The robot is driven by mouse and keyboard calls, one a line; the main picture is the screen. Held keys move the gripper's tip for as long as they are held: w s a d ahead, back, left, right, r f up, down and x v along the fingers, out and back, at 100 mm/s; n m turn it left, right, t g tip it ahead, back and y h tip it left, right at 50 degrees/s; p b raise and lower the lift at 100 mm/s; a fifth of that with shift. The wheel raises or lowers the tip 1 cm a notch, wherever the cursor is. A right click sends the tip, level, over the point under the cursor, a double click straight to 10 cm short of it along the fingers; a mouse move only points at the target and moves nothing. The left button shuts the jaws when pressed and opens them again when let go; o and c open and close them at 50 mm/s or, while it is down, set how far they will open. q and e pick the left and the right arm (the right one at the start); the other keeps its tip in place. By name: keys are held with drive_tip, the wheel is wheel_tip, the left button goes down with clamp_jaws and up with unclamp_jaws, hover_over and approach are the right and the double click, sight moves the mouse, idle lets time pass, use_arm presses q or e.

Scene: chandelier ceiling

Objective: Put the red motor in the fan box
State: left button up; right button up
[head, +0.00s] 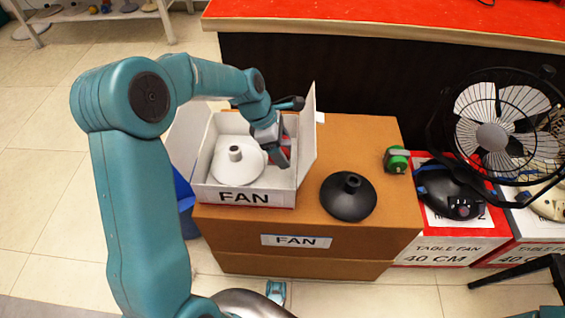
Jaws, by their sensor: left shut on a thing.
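The fan box (204,191) is an open white box labelled FAN, on top of a large brown carton. A white round fan base (236,172) lies in its left part. My left gripper (282,150) reaches over the box's right part and is shut on the red motor (287,143), which is largely hidden by the gripper. I cannot tell whether the motor touches the box floor. My right gripper does not show clearly.
The brown carton (380,225) also carries a black fan base (348,197) and a green motor (396,160). The box's raised flap (308,135) stands right of my gripper. A black fan (490,135) and table-fan boxes (445,245) stand at right. A red-topped counter (390,18) runs behind.

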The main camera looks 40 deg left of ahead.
use_arm(q)
wheel_tip(320, 180, down, 6)
drive_tip(key=shift+w+r+b, duration=0.1)
drive_tip(key=shift+r+b, duration=0.05)
drive_tip(key=shift+b, duration=0.9)
drive_tip(key=shift+r, duration=0.1)
drive_tip(key=o, duration=1.5)
drive_tip(key=shift+c, duration=0.2)
drive_tip(key=p+v, duration=0.4)
drive_tip(key=v, duration=0.8)
drive_tip(key=shift+p, duration=0.4)
